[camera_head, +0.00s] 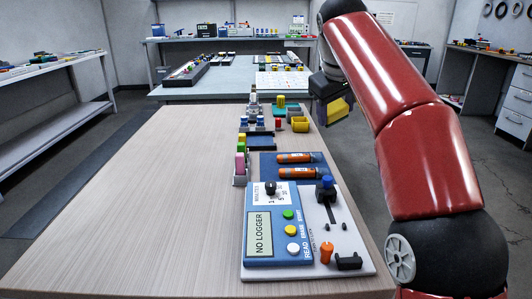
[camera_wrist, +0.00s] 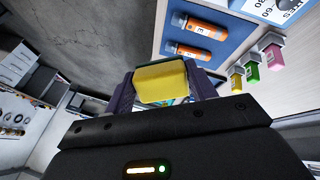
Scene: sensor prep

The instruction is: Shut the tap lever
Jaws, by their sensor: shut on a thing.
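My gripper (camera_head: 336,106) is shut on a yellow block-like thing (camera_wrist: 160,82), raised to the right of the table's far part. The wrist view shows the thing between both fingers. No part is plainly a tap lever. A white panel (camera_head: 345,222) at the table's near right carries a blue-topped knob (camera_head: 327,182) by a dark slot, an upright orange piece (camera_head: 326,252) and a black piece (camera_head: 348,262). I cannot tell whether one of these is the lever. My gripper is well beyond and above the panel.
A blue logger box (camera_head: 272,222) reading "NO LOGGER" sits beside the panel. Behind it, a blue tray (camera_head: 268,166) holds two orange cylinders. Coloured pieces and a yellow bin (camera_head: 300,124) stand farther back. The wooden table's left side (camera_head: 150,215) is clear.

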